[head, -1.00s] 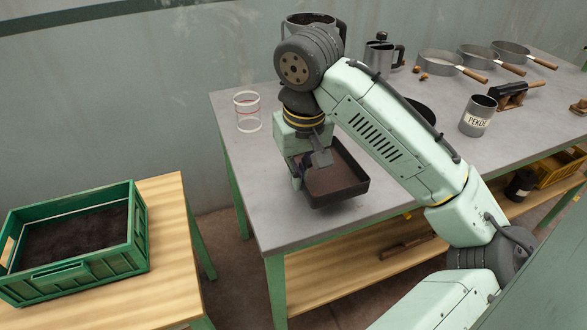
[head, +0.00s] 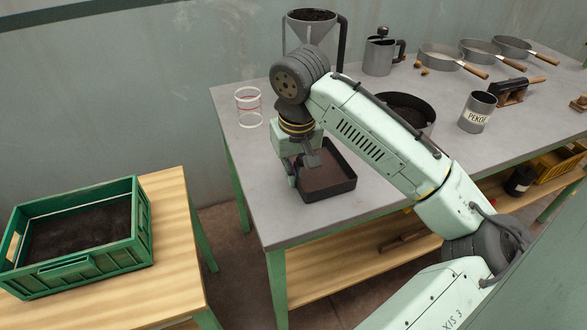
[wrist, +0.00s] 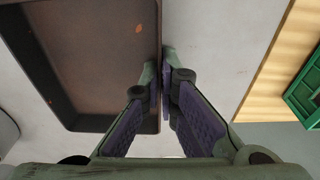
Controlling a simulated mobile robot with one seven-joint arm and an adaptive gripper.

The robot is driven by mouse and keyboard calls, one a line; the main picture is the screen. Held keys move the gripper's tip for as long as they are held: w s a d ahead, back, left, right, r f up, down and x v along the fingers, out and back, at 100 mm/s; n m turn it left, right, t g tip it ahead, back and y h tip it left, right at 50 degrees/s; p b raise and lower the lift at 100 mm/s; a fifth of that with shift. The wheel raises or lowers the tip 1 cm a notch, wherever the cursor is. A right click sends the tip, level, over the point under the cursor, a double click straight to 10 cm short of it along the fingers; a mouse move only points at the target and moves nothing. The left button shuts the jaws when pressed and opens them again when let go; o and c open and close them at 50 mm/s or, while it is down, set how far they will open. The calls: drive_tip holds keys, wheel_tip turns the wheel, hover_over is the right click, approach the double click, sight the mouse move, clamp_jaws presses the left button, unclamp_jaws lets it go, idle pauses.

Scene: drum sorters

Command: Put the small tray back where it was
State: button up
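The small tray (head: 330,187) is a dark, shallow rectangular pan with a brownish floor. It is at the front left corner of the grey table, and it fills the left part of the wrist view (wrist: 95,50). My gripper (head: 295,172) is at the tray's left side in the head view. In the wrist view the two fingers of my gripper (wrist: 164,98) close on the tray's side wall, one inside and one outside. The tray looks level; whether it touches the table or hangs just above it I cannot tell.
A clear cylinder with red bands (head: 248,107) stands behind the tray to the left. A round dark pan (head: 428,112) and a funnel on a stand (head: 312,30) are behind my arm. A green crate of dark material (head: 142,225) sits on the wooden table at left.

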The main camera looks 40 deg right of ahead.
drive_tip(key=o, duration=0.5)
drive_tip(key=r, duration=0.4)
drive_tip(key=s+r, duration=0.1)
drive_tip(key=r, duration=0.7)
drive_tip(key=shift+s+a+r+b, duration=0.15)
drive_tip(key=shift+s+a+b, duration=0.1)
drive_tip(key=shift+s+b, duration=0.1)
